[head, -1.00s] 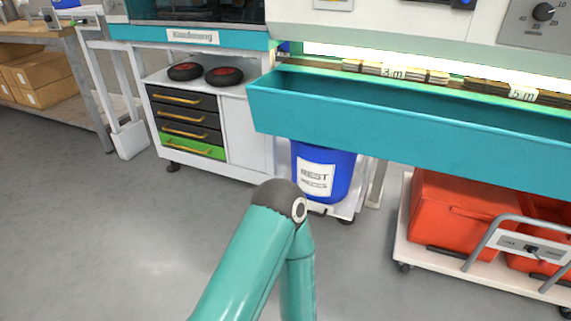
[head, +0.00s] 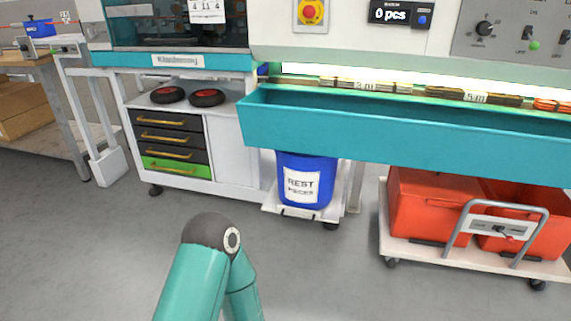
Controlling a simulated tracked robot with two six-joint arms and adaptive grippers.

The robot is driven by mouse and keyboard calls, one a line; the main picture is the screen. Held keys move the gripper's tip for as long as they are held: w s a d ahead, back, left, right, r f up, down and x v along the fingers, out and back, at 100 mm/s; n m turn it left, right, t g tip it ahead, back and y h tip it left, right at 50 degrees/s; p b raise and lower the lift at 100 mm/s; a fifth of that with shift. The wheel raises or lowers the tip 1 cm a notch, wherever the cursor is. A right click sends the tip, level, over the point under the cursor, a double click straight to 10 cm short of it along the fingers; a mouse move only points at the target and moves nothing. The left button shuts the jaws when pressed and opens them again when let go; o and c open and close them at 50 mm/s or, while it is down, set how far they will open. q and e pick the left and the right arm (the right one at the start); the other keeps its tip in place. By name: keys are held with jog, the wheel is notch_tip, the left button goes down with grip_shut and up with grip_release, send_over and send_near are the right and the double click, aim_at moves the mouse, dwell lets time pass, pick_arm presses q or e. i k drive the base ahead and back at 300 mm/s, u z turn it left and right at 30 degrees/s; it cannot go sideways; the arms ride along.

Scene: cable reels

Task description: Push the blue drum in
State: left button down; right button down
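The blue drum (head: 322,167) stands upright under the teal trough. It bears a white label reading "REST PIECES" (head: 301,184). It stands on a low white wheeled dolly (head: 272,207) with a dark handle slot at its front. The drum's top is hidden behind the trough. One of my teal arms shows at the bottom, in front of the drum and apart from it; its gripper is out of view. Neither gripper shows in the head view.
The teal trough (head: 400,135) juts out above the drum. A white cart (head: 480,250) with red bins (head: 425,205) stands to the right. A cabinet with drawers (head: 168,140) stands to the left, and a workbench (head: 40,115) is further left. The grey floor (head: 95,240) in front is clear.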

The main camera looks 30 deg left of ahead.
aim_at(310, 190)
jog(key=u, duration=0.1)
jog(key=i, duration=1)
jog(key=z, duration=0.05)
